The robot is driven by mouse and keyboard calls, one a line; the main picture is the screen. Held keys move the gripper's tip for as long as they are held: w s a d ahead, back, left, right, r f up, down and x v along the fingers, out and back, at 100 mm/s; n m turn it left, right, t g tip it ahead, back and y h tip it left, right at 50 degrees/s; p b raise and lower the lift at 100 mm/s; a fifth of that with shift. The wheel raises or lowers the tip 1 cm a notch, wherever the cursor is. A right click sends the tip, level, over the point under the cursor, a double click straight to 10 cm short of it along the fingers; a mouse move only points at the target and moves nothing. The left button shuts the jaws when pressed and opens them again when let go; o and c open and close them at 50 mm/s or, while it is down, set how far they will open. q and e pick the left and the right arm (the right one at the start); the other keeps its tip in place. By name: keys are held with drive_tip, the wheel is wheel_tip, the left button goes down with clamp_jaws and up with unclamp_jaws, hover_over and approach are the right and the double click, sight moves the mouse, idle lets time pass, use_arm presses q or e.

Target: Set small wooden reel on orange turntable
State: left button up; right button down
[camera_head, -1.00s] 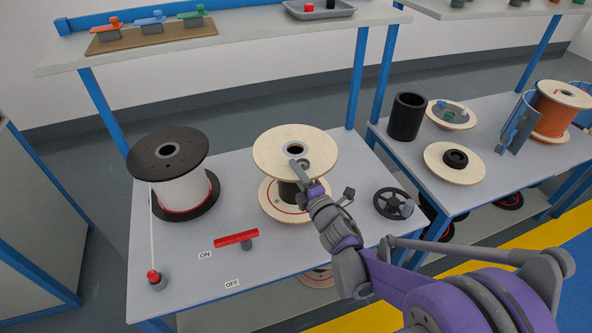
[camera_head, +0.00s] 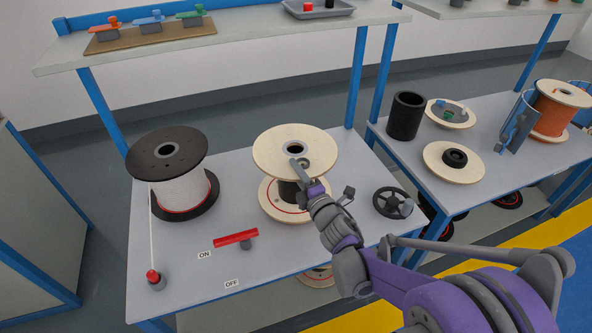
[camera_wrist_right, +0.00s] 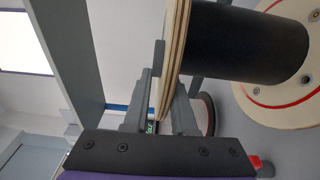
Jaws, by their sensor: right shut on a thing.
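A wooden reel (camera_head: 282,146) with pale flanges and a black core stands upright on the near table. Its lower flange has a red ring. My right gripper (camera_head: 300,172) is shut on the near edge of its upper flange. In the right wrist view the reel's flange (camera_wrist_right: 176,35) sits between the fingers of my right gripper (camera_wrist_right: 172,75), with the black core (camera_wrist_right: 245,40) beside it. I cannot make out an orange turntable for certain. My left gripper is not in view.
A black-flanged reel of white cable (camera_head: 167,155) stands at the left. A red lever (camera_head: 236,238) and a black handwheel (camera_head: 392,203) are nearby. A black cylinder (camera_head: 405,118), wooden discs (camera_head: 440,165) and an orange-wound reel (camera_head: 553,120) stand on the right table.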

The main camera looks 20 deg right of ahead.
drive_tip(key=shift+f+b, duration=0.35)
drive_tip(key=shift+f, duration=0.15)
drive_tip(key=c, duration=1)
unclamp_jaws()
drive_tip(key=shift+s, duration=0.1)
drive_tip(key=s+d, duration=0.1)
drive_tip(key=s, duration=0.9)
drive_tip(key=shift+s+d, duration=0.3)
drive_tip(key=shift+s, duration=0.1)
